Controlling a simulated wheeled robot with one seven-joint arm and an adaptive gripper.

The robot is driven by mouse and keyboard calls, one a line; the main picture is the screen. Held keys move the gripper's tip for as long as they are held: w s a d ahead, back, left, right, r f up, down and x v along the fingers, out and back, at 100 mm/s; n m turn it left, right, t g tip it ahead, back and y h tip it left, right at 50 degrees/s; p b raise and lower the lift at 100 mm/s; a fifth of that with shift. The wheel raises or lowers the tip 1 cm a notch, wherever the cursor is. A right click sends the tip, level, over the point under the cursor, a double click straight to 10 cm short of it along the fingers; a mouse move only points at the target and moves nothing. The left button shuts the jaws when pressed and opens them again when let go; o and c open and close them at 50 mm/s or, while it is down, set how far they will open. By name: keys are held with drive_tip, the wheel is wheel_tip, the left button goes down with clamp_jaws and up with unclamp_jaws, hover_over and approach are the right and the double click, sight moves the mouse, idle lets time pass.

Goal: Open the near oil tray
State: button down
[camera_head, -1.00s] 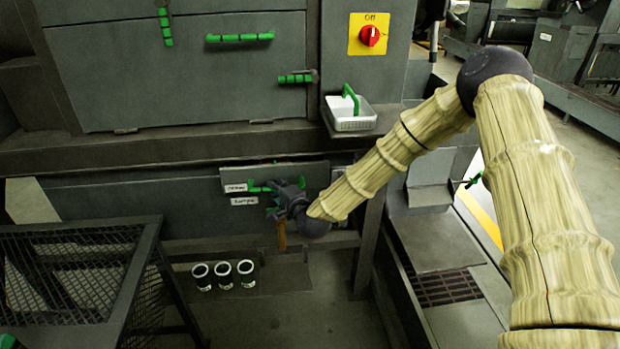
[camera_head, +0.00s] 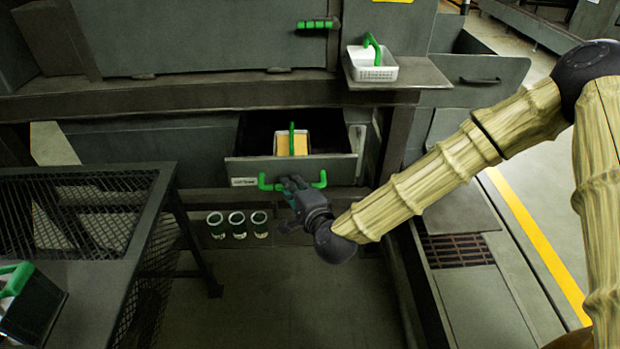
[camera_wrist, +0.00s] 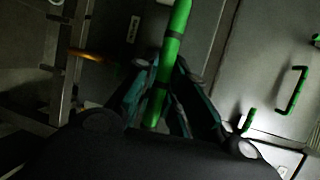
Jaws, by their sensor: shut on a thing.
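The oil tray (camera_head: 335,168) is a grey drawer under the machine, pulled out so its dark inside shows. Its front has a white label and a green bar handle (camera_head: 264,184). My gripper (camera_head: 290,187) is shut on this handle near its middle, at the front of the drawer. In the wrist view the green handle (camera_wrist: 172,50) runs between the two fingers of my gripper (camera_wrist: 160,82). Inside the drawer sits a small box with yellow contents (camera_head: 292,145) and an upright green handle. My gripper covers part of the drawer handle.
A white basket (camera_head: 372,68) with a green handle stands on a ledge above right. A mesh-topped table (camera_head: 80,215) stands at the left. Open floor (camera_head: 290,300) lies in front.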

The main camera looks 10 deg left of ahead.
drive_tip(key=shift+s, duration=0.2)
drive_tip(key=c, duration=1.5)
unclamp_jaws()
drive_tip(key=shift+o, duration=0.2)
drive_tip(key=shift+d, duration=0.1)
drive_tip(key=v, duration=1.2)
drive_tip(key=shift+f, duration=0.15)
